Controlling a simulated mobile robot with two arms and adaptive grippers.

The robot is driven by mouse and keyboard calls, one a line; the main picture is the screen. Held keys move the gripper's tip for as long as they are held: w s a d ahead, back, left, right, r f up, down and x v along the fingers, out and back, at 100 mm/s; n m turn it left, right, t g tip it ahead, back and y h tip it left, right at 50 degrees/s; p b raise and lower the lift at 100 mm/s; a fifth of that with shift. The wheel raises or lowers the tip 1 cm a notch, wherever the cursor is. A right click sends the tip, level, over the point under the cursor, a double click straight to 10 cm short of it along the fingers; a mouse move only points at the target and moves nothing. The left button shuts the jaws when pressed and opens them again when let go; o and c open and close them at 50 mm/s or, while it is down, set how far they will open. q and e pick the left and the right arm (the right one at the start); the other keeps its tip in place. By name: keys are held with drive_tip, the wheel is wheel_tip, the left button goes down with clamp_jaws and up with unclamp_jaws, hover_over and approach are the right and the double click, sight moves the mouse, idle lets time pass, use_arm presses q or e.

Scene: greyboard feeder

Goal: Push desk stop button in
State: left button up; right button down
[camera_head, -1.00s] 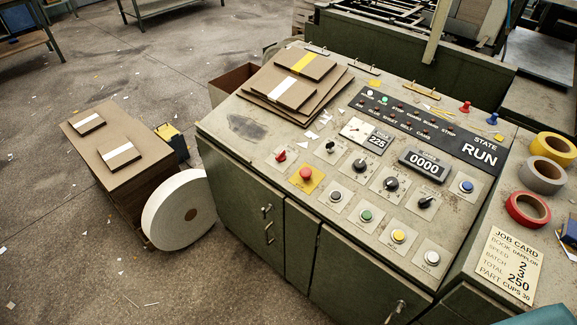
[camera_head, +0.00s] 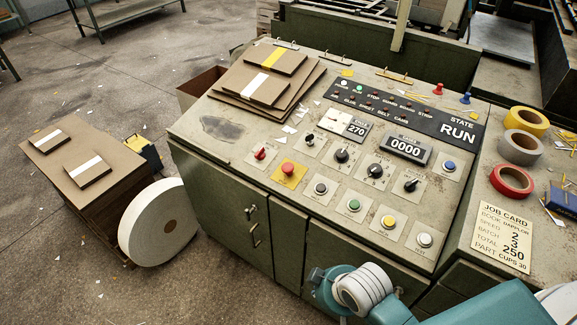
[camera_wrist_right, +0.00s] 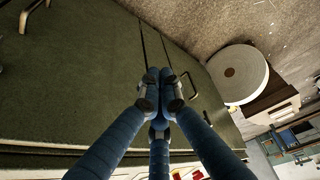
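The desk stop button is probably the red mushroom button (camera_head: 288,168) on a yellow plate, at the left of the control desk's (camera_head: 221,128) sloping top. It looks raised, with nothing touching it. My right arm comes in from the lower right in the head view, in front of the desk's front edge; its fingers are not clear there. In the right wrist view my right gripper (camera_wrist_right: 160,84) has its blue fingers drawn together at the tips, empty, in front of the green cabinet front. My left gripper is not in view.
Close to the red button are a red-tipped switch (camera_head: 260,154), a black button (camera_head: 320,188) and a green button (camera_head: 353,205). Brown boards (camera_head: 252,85) lie at the desk's back left. A white roll (camera_head: 158,222) stands on the floor at left.

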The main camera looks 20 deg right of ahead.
drive_tip(key=w+a+r+n+t+y, duration=0.1)
drive_tip(key=w+a+r+n, duration=0.15)
drive_tip(key=w+r, duration=0.45)
drive_tip(key=w+a+r+n+t+y, duration=0.2)
drive_tip(key=w+r+n, duration=0.1)
drive_tip(key=w+r, duration=0.4)
drive_tip(key=w+d+r+t, duration=0.1)
drive_tip(key=w+d+r, duration=0.8)
drive_tip(key=w+r, duration=0.2)
drive_tip(key=shift+r, duration=0.2)
drive_tip(key=shift+w, duration=0.1)
